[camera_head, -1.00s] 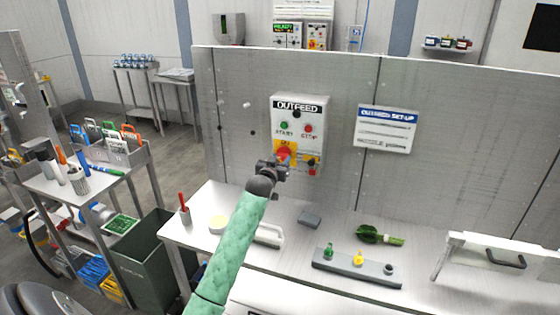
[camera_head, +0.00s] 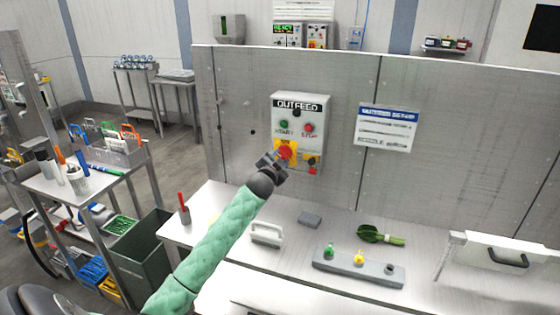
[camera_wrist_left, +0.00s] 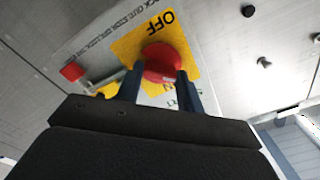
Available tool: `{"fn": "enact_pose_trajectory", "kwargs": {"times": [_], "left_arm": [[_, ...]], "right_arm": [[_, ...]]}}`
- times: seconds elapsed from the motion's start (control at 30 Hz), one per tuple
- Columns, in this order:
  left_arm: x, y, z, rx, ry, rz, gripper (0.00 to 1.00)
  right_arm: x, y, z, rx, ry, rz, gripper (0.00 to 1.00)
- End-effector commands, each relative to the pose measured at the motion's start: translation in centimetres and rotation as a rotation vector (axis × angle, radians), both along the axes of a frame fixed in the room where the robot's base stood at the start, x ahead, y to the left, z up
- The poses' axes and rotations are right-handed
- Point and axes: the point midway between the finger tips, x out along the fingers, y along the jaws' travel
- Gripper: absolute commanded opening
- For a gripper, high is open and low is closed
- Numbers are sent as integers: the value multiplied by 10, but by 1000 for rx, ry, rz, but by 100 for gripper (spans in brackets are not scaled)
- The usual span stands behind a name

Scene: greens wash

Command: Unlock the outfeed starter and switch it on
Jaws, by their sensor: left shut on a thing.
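The outfeed starter (camera_head: 299,108) is a pale box on the grey panel, with a green START button (camera_head: 284,125) and a red STOP button (camera_head: 309,128). Its red rotary knob (camera_head: 286,150) sits on a yellow plate; in the left wrist view the knob (camera_wrist_left: 162,62) is beside the word OFF. My left gripper (camera_head: 277,160) is shut on the knob, its two dark fingers at either side. A red padlock-like block (camera_wrist_left: 72,72) with a grey bar is beside the knob, near a smaller yellow plate (camera_wrist_left: 108,89). The knob's exact pointing is unclear. My right gripper is out of view.
A set-up sign (camera_head: 387,128) hangs right of the starter. The bench below carries a grey rail with coloured knobs (camera_head: 358,270), a leafy green bundle (camera_head: 380,236), a grey block (camera_head: 310,219) and a white-handled item (camera_head: 266,234). A tool cart (camera_head: 100,185) stands left.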

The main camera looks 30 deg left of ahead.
Motion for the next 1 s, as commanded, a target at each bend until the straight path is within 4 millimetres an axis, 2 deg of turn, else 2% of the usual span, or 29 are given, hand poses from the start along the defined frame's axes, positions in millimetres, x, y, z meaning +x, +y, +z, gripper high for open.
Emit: {"fn": "enact_pose_trajectory", "kwargs": {"times": [0.6,1.0], "left_arm": [[0,0,1,553,134,-1,14],[0,0,0,776,187,-1,14]], "right_arm": [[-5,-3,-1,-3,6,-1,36],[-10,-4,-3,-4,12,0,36]]}}
